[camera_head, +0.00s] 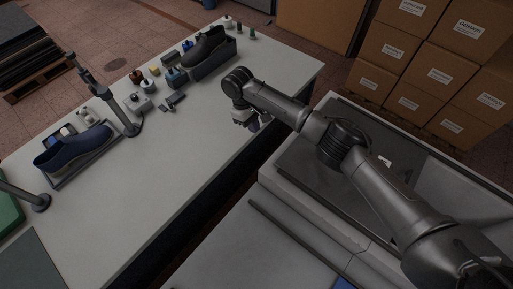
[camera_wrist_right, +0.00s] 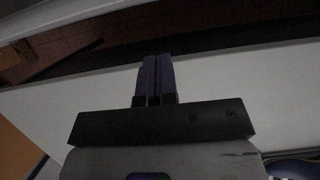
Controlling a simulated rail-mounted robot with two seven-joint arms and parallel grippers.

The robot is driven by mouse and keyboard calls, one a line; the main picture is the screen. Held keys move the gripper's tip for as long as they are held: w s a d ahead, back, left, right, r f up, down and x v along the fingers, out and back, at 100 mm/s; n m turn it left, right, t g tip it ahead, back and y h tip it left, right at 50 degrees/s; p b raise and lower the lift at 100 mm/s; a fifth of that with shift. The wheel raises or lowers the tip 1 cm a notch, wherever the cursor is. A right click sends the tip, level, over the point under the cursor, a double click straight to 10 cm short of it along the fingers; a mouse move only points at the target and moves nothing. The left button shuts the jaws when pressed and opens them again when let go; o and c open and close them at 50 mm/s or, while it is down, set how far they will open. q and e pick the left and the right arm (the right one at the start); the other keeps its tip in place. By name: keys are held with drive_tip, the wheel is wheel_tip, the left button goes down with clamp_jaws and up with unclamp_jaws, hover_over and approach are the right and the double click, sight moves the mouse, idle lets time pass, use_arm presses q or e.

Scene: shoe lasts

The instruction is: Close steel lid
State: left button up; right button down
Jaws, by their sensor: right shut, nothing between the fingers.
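A large grey steel-looking container (camera_head: 274,181) stands at the right in the head view. Its top is open, with a dark grey interior (camera_head: 305,160) and a paler panel (camera_head: 468,185) at the right. I cannot tell which panel is the steel lid. A flat light surface with a dark bar (camera_head: 300,240) lies at its near side. My right arm crosses over the container. My right gripper (camera_head: 250,122) hangs near the right edge of the white table, apart from the container. In the right wrist view its fingers (camera_wrist_right: 155,78) are together and empty. My left gripper is not in view.
The white table (camera_head: 190,150) holds a blue shoe form (camera_head: 75,148), a dark shoe form (camera_head: 205,45), a dark post (camera_head: 105,98) and several small bottles along its far side. Its middle is clear. Stacked cardboard boxes (camera_head: 425,60) stand behind the container.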

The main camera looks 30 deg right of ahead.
sight(271, 158)
drive_tip(key=s+f, duration=0.2)
drive_tip(key=f, duration=0.1)
drive_tip(key=s+d+f, duration=0.1)
drive_tip(key=s+f, duration=0.1)
drive_tip(key=f, duration=0.1)
drive_tip(key=s+d+f, duration=0.1)
drive_tip(key=s+f, duration=0.1)
drive_tip(key=f, duration=0.1)
drive_tip(key=shift+s+d, duration=0.1)
drive_tip(key=shift+d, duration=0.15)
drive_tip(key=shift+s+d, duration=0.2)
drive_tip(key=shift+s, duration=0.5)
drive_tip(key=shift+r, duration=0.1)
